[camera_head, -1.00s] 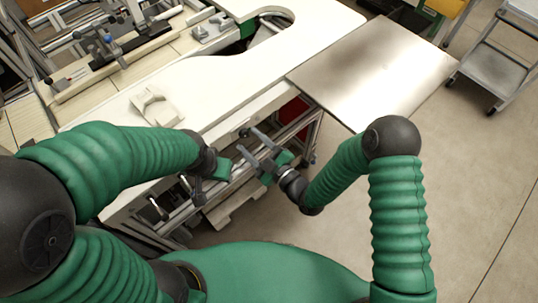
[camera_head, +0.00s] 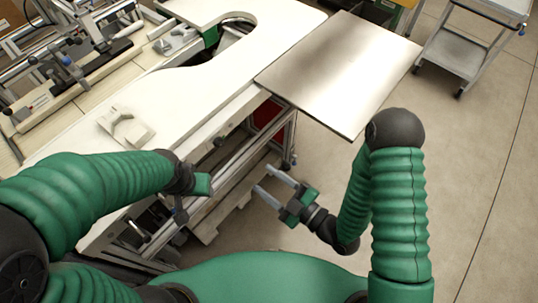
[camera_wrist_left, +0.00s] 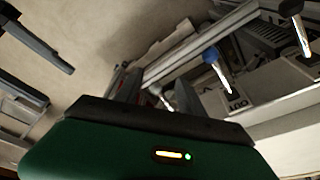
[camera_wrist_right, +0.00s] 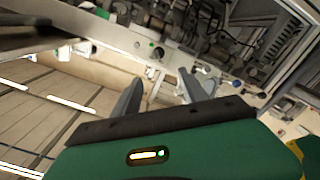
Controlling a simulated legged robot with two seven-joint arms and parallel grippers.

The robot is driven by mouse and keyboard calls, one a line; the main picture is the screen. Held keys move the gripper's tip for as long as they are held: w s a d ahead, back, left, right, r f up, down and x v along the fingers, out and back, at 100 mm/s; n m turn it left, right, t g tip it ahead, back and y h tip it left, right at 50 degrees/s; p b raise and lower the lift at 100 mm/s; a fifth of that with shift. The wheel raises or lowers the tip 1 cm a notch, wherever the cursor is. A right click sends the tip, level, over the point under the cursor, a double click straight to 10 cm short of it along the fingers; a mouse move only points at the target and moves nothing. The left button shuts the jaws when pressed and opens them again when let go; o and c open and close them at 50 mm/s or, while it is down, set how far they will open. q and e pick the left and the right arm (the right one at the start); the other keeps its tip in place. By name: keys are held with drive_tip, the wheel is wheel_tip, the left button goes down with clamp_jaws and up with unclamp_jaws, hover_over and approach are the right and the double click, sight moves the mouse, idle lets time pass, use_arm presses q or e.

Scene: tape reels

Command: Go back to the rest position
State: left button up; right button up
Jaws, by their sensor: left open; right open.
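My right gripper (camera_head: 262,178) is open and empty in the head view, beside the front of the white table, with its two grey fingers pointing up and left. Its fingers also show apart in the right wrist view (camera_wrist_right: 160,80). My left gripper (camera_head: 199,186) is at the table's front edge in the head view, its fingers mostly hidden. No tape reel can be made out in either gripper.
The white table (camera_head: 215,85) carries a white holder (camera_head: 126,126) on its left part. A bare metal plate (camera_head: 345,70) juts out at its right. A wheeled cart (camera_head: 460,50) stands at the upper right. Bare floor (camera_head: 480,150) lies right of my right arm.

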drive_tip(key=w+d+f+m+g+h+p, duration=0.25)
drive_tip(key=w+d+m+h, duration=0.35)
drive_tip(key=d+h, duration=0.4)
drive_tip(key=s+d+r+m+g+h, duration=0.4)
drive_tip(key=s+d+r+m+g, duration=0.2)
drive_tip(key=s+d+m, duration=0.4)
drive_tip(key=shift+d+r+m, duration=0.3)
drive_tip(key=shift+d+m, duration=0.25)
drive_tip(key=shift+m, duration=0.25)
